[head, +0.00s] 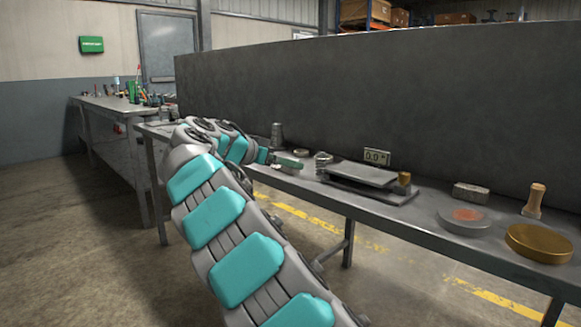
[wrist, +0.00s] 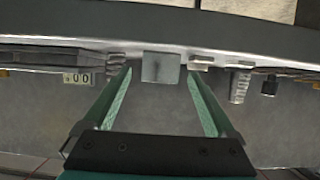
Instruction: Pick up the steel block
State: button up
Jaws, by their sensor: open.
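A plain grey block, which looks like the steel block (wrist: 161,68), shows in the wrist view near the table's front edge, between the tips of my two fingers in the picture. My gripper (wrist: 159,74) is open, with a gap on both sides of the block. I cannot tell whether the fingertips reach around it or stop short of it. In the head view my gripper (head: 288,163) is over the far left part of the table, left of the scale. The block is not clearly visible there, likely hidden by my gripper.
The scale (head: 362,177) with its display (head: 377,157) stands right of my gripper. A small metal cylinder (head: 322,159) is beside it. A grey cone-like piece (head: 277,136) stands behind my gripper. A rough grey block (head: 470,193), discs and a wooden-handled tool (head: 534,202) lie further right.

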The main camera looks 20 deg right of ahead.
jog(key=x, duration=0.2)
jog(key=shift+w+d+f, duration=0.15)
jog(key=shift+d, duration=0.2)
grip_shut()
dwell(0.5)
